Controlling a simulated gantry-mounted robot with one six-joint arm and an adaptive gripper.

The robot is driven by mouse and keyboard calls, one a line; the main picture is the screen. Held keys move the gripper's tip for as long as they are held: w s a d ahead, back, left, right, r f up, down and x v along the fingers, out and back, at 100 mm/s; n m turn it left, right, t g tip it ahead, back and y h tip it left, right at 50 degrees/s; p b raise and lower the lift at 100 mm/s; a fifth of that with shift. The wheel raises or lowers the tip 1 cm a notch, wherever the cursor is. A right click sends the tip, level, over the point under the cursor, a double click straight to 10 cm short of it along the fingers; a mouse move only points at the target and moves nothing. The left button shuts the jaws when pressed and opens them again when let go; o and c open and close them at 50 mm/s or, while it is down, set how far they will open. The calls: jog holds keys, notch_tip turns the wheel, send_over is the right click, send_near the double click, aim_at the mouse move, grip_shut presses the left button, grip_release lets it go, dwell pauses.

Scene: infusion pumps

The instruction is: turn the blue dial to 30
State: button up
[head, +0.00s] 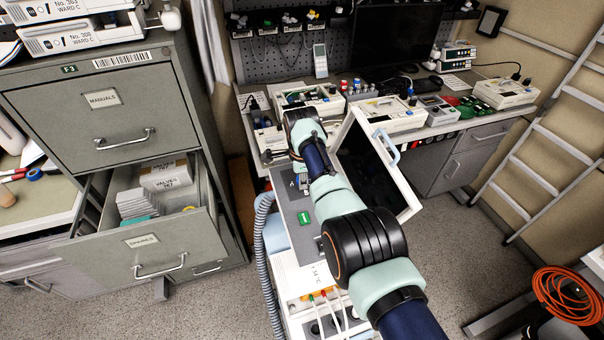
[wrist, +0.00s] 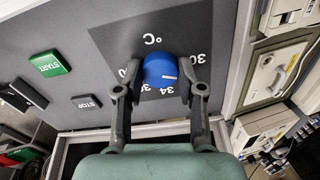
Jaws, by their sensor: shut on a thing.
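The blue dial (wrist: 160,69) sits on a dark grey square of a grey control panel in the wrist view. A short white mark on it points right and slightly down. Printed numbers ring it: 34 shows below, 30 to the right, and others are partly covered by my fingers. A °C sign stands above. My gripper (wrist: 161,74) has one finger on each side of the dial and is shut on it.
A green START key (wrist: 50,64) and a dark STOP key (wrist: 87,102) lie left of the dial. A tilted black screen (head: 370,170) stands right of my arm. Pumps (head: 395,115) line the bench behind. An open filing drawer (head: 160,245) is at left.

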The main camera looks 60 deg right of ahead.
jog(key=shift+n+p, duration=1.25)
jog(key=shift+n, duration=0.95)
jog(key=o, duration=1.1)
jog(key=shift+o, duration=0.2)
jog(key=shift+r, duration=0.1)
notch_tip(320, 180, up, 12)
jog(key=s+a, duration=0.1)
jog(key=a, duration=0.1)
jog(key=shift+s+a+f, duration=0.15)
jog(key=shift+a+f, duration=0.05)
jog(key=shift+f, duration=0.05)
